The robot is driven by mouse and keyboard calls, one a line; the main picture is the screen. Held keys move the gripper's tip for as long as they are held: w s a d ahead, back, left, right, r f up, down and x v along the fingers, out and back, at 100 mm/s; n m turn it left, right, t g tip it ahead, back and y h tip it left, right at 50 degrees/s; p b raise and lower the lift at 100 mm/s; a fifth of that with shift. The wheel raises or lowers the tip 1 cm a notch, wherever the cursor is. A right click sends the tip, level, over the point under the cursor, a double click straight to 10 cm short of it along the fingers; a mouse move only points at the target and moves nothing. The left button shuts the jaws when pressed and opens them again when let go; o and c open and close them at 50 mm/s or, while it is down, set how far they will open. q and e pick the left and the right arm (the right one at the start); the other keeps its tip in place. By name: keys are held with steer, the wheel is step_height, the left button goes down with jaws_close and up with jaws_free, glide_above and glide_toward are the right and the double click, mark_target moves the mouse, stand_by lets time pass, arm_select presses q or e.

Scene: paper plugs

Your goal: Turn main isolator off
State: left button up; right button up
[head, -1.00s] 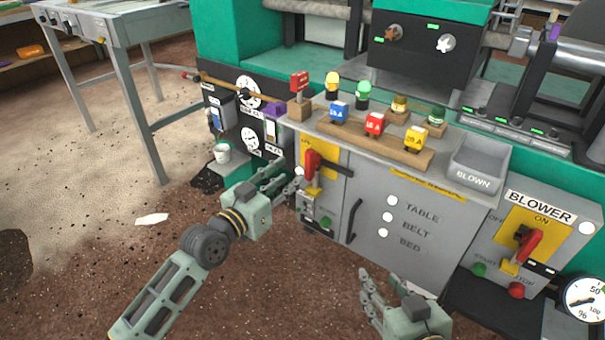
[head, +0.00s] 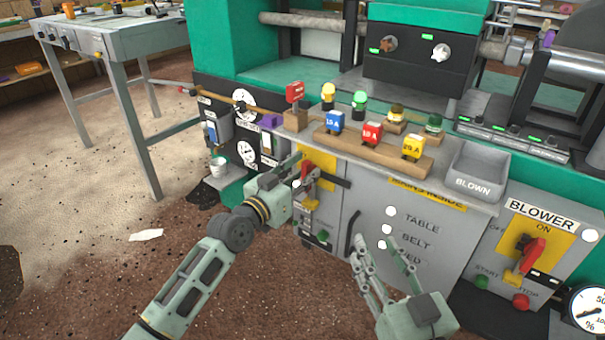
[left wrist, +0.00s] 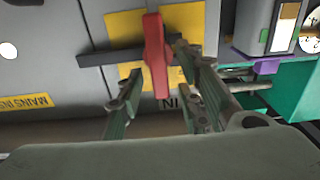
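The main isolator is a red handle (head: 308,177) on a yellow plate (head: 322,163) at the left of the grey cabinet front. In the left wrist view the red handle (left wrist: 155,55) stands lengthwise up and down across a dark bar. My left gripper (head: 298,170) is at the handle and partly hides it. Its fingers are spread on both sides of the handle in the left wrist view (left wrist: 160,68); contact cannot be told. My right gripper (head: 375,243) is open and empty before the cabinet door.
A blower switch (head: 531,256) with a similar red handle is at the right. Plugs stand on a wooden rail (head: 385,152) on the cabinet top beside a grey "BLOWN" tray (head: 480,163). A black door handle (head: 353,233) is right of the isolator.

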arm_select(q)
jaws_close()
stand_by(0.4)
steer(key=shift+n, duration=0.3)
steer(key=shift+w+a+f+n+p, duration=0.25)
steer(key=shift+f+n, duration=0.1)
steer(key=shift+n, duration=2.55)
steer(key=shift+w+a+f+n+p, duration=0.15)
steer(key=shift+a+f+n, duration=0.2)
steer(key=shift+n, duration=2.55)
steer(key=shift+w+a+f+n+p, duration=0.2)
steer(key=shift+f+n, duration=0.15)
steer(key=shift+n, duration=2.55)
arm_select(e)
steer(key=shift+s+d+f+g+h, duration=0.15)
steer(key=shift+f+g, duration=0.3)
steer(key=shift+f, duration=0.4)
steer(key=shift+s+d+f+g+h, duration=0.15)
steer(key=shift+f+g, duration=0.25)
steer(key=shift+f, duration=0.45)
steer(key=shift+d+f+g+h, duration=0.1)
steer(key=shift+f+g+h, duration=0.1)
steer(key=shift+f+g, duration=0.45)
steer(key=shift+f, duration=0.25)
